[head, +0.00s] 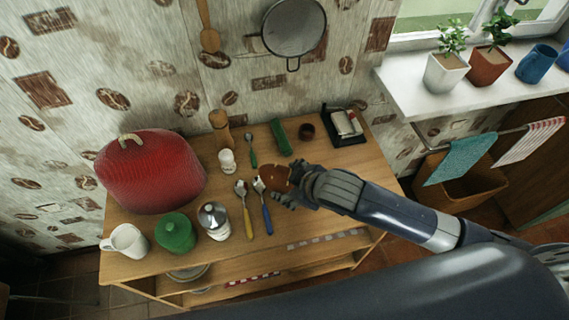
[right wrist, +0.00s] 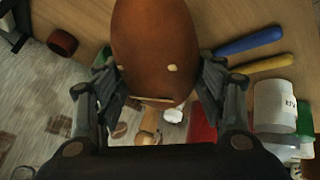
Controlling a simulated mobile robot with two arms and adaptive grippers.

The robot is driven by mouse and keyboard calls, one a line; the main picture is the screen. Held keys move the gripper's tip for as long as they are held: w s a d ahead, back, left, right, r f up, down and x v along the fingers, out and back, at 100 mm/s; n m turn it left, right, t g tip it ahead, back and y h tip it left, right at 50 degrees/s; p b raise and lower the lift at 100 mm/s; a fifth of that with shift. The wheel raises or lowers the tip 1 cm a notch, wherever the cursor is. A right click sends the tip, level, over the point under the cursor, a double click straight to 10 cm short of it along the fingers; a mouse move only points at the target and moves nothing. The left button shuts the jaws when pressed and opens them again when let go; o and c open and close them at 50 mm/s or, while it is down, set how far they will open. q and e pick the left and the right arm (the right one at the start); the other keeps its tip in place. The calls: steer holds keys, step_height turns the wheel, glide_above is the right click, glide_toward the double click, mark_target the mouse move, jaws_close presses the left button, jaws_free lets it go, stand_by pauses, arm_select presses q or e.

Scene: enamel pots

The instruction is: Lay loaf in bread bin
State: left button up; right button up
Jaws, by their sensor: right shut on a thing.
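A brown loaf (head: 276,177) is held in my right gripper (head: 287,184), above the right-middle part of the wooden sideboard top. In the right wrist view the loaf (right wrist: 158,45) sits between the two fingers, which touch its sides. A large red domed bin (head: 150,172) with a pale handle on top stands at the left of the sideboard and looks like the bread bin. It appears closed; its inside is hidden. It is well to the left of my right gripper. My left gripper does not show.
A green pot (head: 175,233) and white mug (head: 125,240) are in front of the bin. A black dish (head: 343,126) is at the back right.

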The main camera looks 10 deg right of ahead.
steer(key=w, duration=0.2)
steer(key=w+d, duration=0.1)
steer(key=w, duration=0.2)
steer(key=w+p, duration=0.1)
steer(key=w, duration=0.2)
steer(key=shift+w+d+f, duration=0.2)
steer(key=shift+d+f, duration=0.15)
steer(key=shift+d, duration=0.05)
step_height(320, 180, down, 3)
steer(key=shift+r+p, duration=0.1)
steer(key=shift+p, duration=0.2)
steer(key=shift+f, duration=0.35)
steer(key=shift+f, duration=0.1)
steer(key=o, duration=1.5)
steer(key=shift+s, duration=0.1)
steer(key=shift+c, duration=0.2)
